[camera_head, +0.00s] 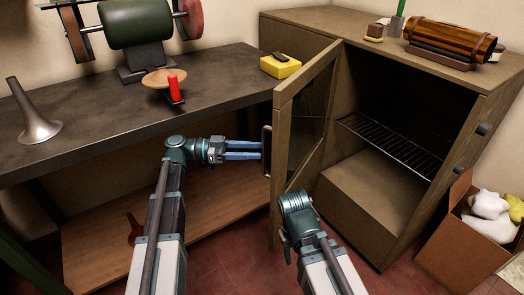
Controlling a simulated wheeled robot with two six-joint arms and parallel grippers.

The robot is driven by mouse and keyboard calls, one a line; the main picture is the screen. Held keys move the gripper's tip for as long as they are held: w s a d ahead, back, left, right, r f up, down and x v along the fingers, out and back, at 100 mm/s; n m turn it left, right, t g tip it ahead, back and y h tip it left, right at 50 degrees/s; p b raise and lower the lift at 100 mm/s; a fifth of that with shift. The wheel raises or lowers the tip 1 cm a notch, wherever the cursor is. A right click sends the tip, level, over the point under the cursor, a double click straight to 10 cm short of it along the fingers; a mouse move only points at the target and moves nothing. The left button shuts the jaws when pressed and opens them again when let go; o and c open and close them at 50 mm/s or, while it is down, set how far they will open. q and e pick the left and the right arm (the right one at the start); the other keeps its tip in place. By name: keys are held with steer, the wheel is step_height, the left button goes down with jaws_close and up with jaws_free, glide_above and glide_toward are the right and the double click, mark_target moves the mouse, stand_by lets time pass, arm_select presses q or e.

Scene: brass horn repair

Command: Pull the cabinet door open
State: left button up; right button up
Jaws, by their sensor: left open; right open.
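The wooden cabinet (355,205) stands at the right with its dark inside and a wire rack (395,145) showing. Its glass-paned door (282,150) stands partly open, swung out toward me. The door's metal handle (266,143) is on the left-hand face of the door. My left gripper (262,150) is open and points right, with its blue fingers reaching to the handle. I cannot tell whether they touch it. My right arm (296,205) is low in front of the cabinet opening, just right of the door. Its gripper fingers are not visible.
A dark workbench (100,135) with a grinder (138,25), a metal horn bell (38,115) and a yellow block (280,66) stands left of the door.

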arm_select(q)
steer(key=a, duration=1)
steer(key=shift+s, duration=0.25)
steer(key=shift+s, duration=0.15)
steer(key=shift+c, duration=1)
steer(key=s+n+t, duration=0.1)
steer(key=s+t, duration=0.1)
steer(key=s+d+n+t+y, duration=0.1)
steer(key=s+n+t, duration=0.1)
steer(key=s+d+n+t, duration=0.1)
steer(key=t, duration=0.1)
steer(key=shift+s+d+r+t+y, duration=0.1)
steer(key=shift+s+r+t+y, duration=0.2)
steer(key=shift+s, duration=0.1)
steer(key=shift+c, duration=0.5)
steer(key=shift+n+t+y, duration=0.4)
steer(key=shift+n+t, duration=0.3)
steer(key=x, duration=1.3)
steer(key=shift+w+d, duration=0.15)
steer(key=shift+w, duration=0.05)
jaws_close()
